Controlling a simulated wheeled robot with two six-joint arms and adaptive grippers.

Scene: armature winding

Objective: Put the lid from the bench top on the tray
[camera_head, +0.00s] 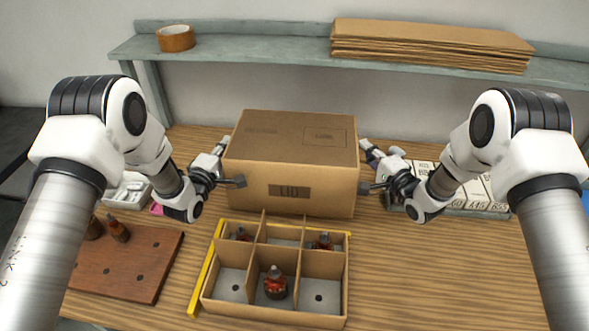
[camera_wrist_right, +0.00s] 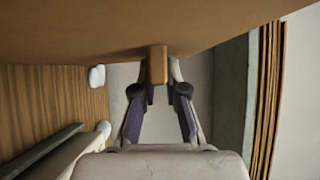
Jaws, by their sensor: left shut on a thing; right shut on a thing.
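The lid (camera_head: 290,190) is a large brown cardboard box shape behind the tray. My left gripper (camera_head: 229,165) is at its left side and my right gripper (camera_head: 364,166) at its right side, both shut on it. In the right wrist view my right gripper (camera_wrist_right: 158,80) pinches a small cardboard tab (camera_wrist_right: 157,62) on the lid's side. The left grip is partly hidden. I cannot tell whether the lid touches the bench. The open cardboard tray (camera_head: 274,314) is in front, divided into compartments. Red-and-dark armatures sit in the back left, back right and front middle compartments.
Yellow strips (camera_head: 206,270) edge the tray's left and back. A brown board (camera_head: 125,262) with holes lies left; a labelled grid tray (camera_head: 470,203) lies right. The shelf (camera_head: 260,45) behind holds a tape roll (camera_head: 175,39) and flat cardboard (camera_head: 430,42). The bench right of the tray is clear.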

